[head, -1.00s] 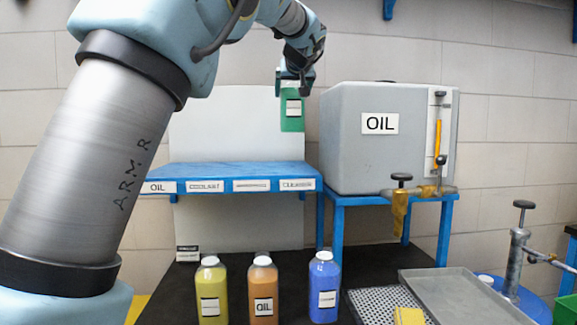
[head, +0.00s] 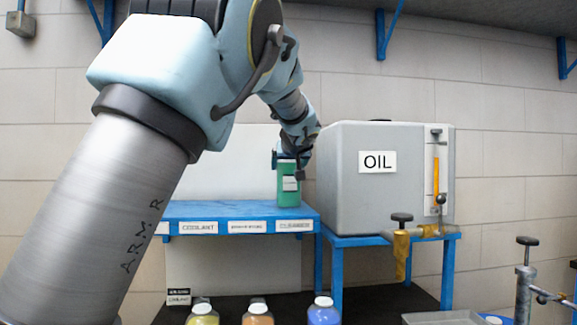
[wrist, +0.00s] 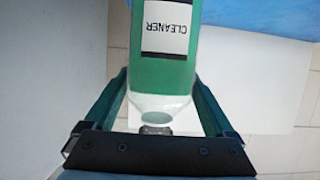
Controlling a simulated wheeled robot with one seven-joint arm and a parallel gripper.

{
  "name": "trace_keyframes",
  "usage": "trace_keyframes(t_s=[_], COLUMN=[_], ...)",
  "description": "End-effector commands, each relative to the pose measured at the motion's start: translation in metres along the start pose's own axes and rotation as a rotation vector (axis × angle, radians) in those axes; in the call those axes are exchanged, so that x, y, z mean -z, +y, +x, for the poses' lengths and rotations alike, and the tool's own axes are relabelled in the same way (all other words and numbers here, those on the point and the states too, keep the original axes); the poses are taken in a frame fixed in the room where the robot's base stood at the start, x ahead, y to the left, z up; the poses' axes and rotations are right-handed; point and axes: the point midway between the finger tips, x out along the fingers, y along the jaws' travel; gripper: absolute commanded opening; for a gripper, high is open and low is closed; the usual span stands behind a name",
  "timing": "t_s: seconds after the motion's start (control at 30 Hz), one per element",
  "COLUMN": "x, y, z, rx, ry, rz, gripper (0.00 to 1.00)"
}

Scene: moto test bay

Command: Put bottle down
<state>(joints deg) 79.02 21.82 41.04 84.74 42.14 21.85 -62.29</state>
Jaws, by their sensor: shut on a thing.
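The bottle (head: 289,190) is green with a white label, which reads CLEANER upside down in the wrist view (wrist: 167,70). My gripper (head: 291,158) is shut on it from above, with one finger on each side in the wrist view (wrist: 166,95). The bottle is upright at the right end of the blue shelf (head: 190,211), above the rightmost label (head: 294,226). Its base is at the level of the shelf top; whether it touches cannot be told for sure.
A grey OIL tank (head: 345,195) stands close to the right of the bottle, on a blue stand. Yellow (head: 203,317), orange (head: 257,318) and blue (head: 323,314) bottles stand below, in front of the shelf. The shelf left of the held bottle looks clear.

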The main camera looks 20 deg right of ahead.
Motion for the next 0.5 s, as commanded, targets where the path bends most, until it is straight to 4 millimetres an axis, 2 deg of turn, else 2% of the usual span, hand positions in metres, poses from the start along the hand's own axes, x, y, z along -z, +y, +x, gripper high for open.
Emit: trace_keyframes(t_s=[0.3,0.33,0.4,0.5], x=[-0.001,-0.0023,-0.0014,-0.0013], y=[-0.0001,0.0,0.0,0.0], z=[0.0006,0.001,0.0006,0.0006], rx=[-0.001,0.0,0.0,0.0], ry=[0.003,0.0,0.0,0.0], rz=[-0.002,-0.001,-0.001,-0.001], gripper=[0.0,0.9,0.98,1.0])
